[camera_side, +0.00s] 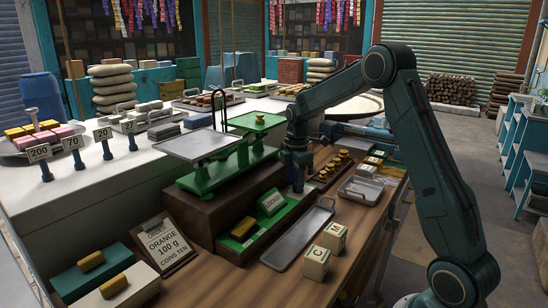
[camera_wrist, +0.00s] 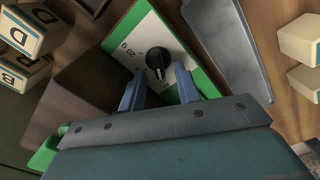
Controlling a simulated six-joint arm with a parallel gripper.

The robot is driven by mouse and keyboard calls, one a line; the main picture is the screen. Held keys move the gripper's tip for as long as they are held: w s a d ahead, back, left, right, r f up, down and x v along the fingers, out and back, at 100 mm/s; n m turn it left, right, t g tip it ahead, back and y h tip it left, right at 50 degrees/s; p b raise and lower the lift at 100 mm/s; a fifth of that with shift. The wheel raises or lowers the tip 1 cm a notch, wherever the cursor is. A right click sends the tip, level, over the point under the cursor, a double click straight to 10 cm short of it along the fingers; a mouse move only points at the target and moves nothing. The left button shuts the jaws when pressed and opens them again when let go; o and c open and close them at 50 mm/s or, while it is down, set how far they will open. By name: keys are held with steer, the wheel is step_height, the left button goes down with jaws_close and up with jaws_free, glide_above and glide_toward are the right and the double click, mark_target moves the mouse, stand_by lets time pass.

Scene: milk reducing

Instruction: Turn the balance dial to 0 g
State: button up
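The balance dial is a black knob (camera_wrist: 157,60) on a white panel with a green border (camera_wrist: 135,38). The panel carries small printed marks, one of which looks like 20. Where the knob points is too small to tell. My gripper (camera_wrist: 158,76) is open, with its two fingers apart and the knob just beyond and between the tips. I cannot tell whether they touch it. In the side view the green balance (camera_side: 215,174) has a flat metal pan (camera_side: 195,144) at left. My gripper (camera_side: 296,183) points down at its right end and hides the dial there.
A "LOCKED" sign (camera_side: 271,201) and a metal tray (camera_side: 300,236) stand in front of the balance. Letter cubes (camera_side: 316,262) sit near the front edge. Brass weights (camera_side: 336,165) stand to the right.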

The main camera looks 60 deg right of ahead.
step_height(320, 180, up, 14)
stand_by(0.8)
steer(key=s+a+r+m+t, duration=0.1)
steer(key=s+a+r+m, duration=0.2)
steer(key=s+a, duration=0.35)
steer(key=s+a+r+m+t, duration=0.2)
steer(key=s+a+r+m, duration=0.1)
steer(key=s+a, duration=0.35)
steer(key=s+a+f+m+t, duration=0.1)
steer(key=s+a+f+m, duration=0.2)
steer(key=s, duration=0.3)
steer(key=s+a+f+m+t, duration=0.1)
steer(key=s+a+f+m, duration=0.2)
steer(key=s+a, duration=0.2)
steer(key=s, duration=0.2)
steer(key=shift+s+a+f+t, duration=0.15)
steer(key=shift+s+t, duration=0.15)
